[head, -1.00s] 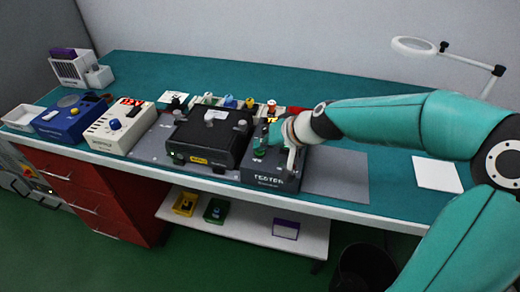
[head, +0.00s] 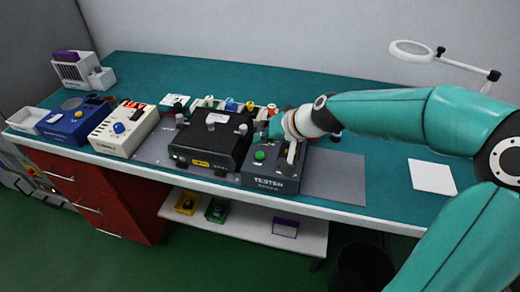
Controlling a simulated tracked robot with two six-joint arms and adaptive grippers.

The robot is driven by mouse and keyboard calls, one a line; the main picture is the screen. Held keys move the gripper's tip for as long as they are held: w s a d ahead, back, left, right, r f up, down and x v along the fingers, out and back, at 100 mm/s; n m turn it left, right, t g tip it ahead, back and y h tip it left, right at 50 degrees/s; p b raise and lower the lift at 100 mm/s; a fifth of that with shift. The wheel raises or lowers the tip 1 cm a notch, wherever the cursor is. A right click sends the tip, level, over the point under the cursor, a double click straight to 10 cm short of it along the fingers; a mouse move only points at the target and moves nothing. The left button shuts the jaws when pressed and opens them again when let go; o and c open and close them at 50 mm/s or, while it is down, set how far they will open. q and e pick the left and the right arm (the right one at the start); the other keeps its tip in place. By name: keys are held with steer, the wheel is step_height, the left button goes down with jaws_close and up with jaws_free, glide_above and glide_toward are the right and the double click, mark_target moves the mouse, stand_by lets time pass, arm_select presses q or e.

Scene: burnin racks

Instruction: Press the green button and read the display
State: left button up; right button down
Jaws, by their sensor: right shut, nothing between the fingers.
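The dark grey tester box (head: 272,185) stands on the bench, with the word TESTER on its front. Its green button (head: 260,155) shows on the left of its top, with a light lever (head: 291,152) to the right. My right gripper (head: 264,132) is shut and empty. It appears just behind and above the button, apart from it in the picture. The gripper and wrist cover the back of the tester, and I see no readable display on it. My left gripper is out of view.
A black device (head: 210,145) stands directly left of the tester. Further left are a cream unit (head: 118,132) with red lit digits, too small to read, and a blue unit (head: 72,125). A white sheet (head: 432,176) lies right. A magnifier lamp (head: 412,50) stands behind.

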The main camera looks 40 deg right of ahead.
steer(key=shift+r+p, duration=0.9)
steer(key=shift+r, duration=0.6)
steer(key=shift+f, duration=0.1)
